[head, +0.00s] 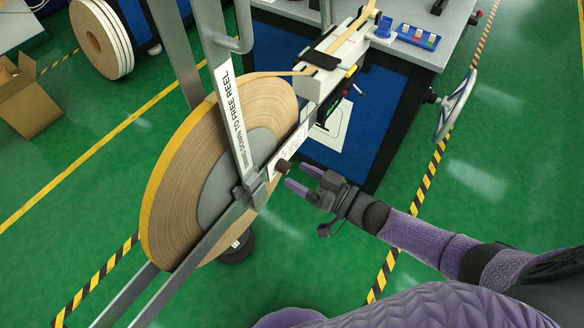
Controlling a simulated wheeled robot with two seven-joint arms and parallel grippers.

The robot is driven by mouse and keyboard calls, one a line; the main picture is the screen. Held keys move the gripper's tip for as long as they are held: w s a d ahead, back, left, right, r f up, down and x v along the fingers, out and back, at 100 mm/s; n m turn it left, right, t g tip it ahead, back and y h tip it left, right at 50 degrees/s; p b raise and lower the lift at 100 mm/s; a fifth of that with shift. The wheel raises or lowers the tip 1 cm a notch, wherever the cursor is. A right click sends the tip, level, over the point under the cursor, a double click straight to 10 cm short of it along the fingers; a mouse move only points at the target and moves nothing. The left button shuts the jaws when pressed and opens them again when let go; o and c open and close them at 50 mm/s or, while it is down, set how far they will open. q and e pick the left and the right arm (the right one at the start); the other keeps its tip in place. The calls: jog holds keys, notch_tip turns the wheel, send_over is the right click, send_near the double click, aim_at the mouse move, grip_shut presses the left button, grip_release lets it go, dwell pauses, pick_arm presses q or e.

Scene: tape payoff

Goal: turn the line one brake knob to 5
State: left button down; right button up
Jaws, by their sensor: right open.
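The brake knob (282,167) is a small dark cylinder at the front of the reel stand, close to the reel's hub. A white label plate (297,141) lies just above it; its marks are too small to read, so I cannot tell the knob's setting. My right gripper (299,178) is just to the right of the knob. Its two purple-tipped fingers are apart and point left toward the knob, with nothing between them. I see no clear contact with the knob. My left gripper is out of view.
A large tape reel (180,185) stands behind a grey lever (230,110) labelled "down to free reel". A blue-sided bench (385,110) and a handwheel (455,106) are at the upper right. A cardboard box (28,100) sits at the left. Green floor is open below my right gripper.

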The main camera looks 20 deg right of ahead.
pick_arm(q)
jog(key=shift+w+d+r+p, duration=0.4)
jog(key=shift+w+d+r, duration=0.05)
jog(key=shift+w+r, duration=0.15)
pick_arm(e)
jog(key=v, duration=0.7)
jog(key=shift+s+d, duration=0.1)
